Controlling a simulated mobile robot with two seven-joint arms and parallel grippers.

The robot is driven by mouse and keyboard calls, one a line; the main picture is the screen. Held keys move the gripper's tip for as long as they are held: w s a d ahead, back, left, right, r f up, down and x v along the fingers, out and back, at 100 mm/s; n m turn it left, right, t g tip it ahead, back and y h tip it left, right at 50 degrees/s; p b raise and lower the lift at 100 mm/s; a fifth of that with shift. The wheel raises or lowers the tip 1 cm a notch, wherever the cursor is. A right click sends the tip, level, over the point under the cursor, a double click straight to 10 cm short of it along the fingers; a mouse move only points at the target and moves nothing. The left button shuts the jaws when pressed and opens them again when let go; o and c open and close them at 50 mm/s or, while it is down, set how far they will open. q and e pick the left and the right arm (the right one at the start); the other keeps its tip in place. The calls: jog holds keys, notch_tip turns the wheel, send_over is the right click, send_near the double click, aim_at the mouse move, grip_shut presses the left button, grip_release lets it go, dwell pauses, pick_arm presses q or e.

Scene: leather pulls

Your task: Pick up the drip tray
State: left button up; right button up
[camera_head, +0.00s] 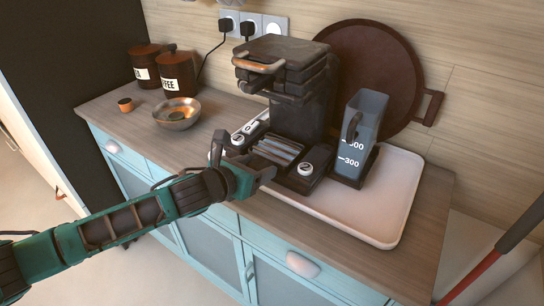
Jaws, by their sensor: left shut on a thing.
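The drip tray (278,150), with grey slats on top, sits low at the front of the dark coffee machine (303,108), between two dark side blocks with round pale dials. My left gripper (243,160) is at the tray's front edge, shut on it. One finger shows at the tray's left and the other at its right front corner. The gripper hides the front of the tray. I cannot tell whether the tray is lifted. My right gripper is not in view.
A clear grey water container (359,135) stands right of the machine on a white tray (390,205). A metal bowl (177,113), a small orange-brown cup (126,105) and two brown canisters stand left. A round brown tray (372,70) leans on the wall. The wooden counter's front edge is near my wrist.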

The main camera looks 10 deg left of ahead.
pick_arm(q)
jog(key=shift+c, duration=1.1)
jog(key=shift+r, duration=0.1)
jog(key=shift+s+a+r, duration=0.1)
jog(key=shift+s+r, duration=0.05)
jog(key=shift+r, duration=0.35)
notch_tip(320, 180, up, 6)
jog(key=p, duration=0.1)
jog(key=s+a, duration=0.3)
jog(key=s, duration=0.6)
jog(key=s+a, duration=0.3)
jog(key=s, duration=0.6)
jog(key=shift+s+a, duration=0.2)
jog(key=shift+a, duration=0.15)
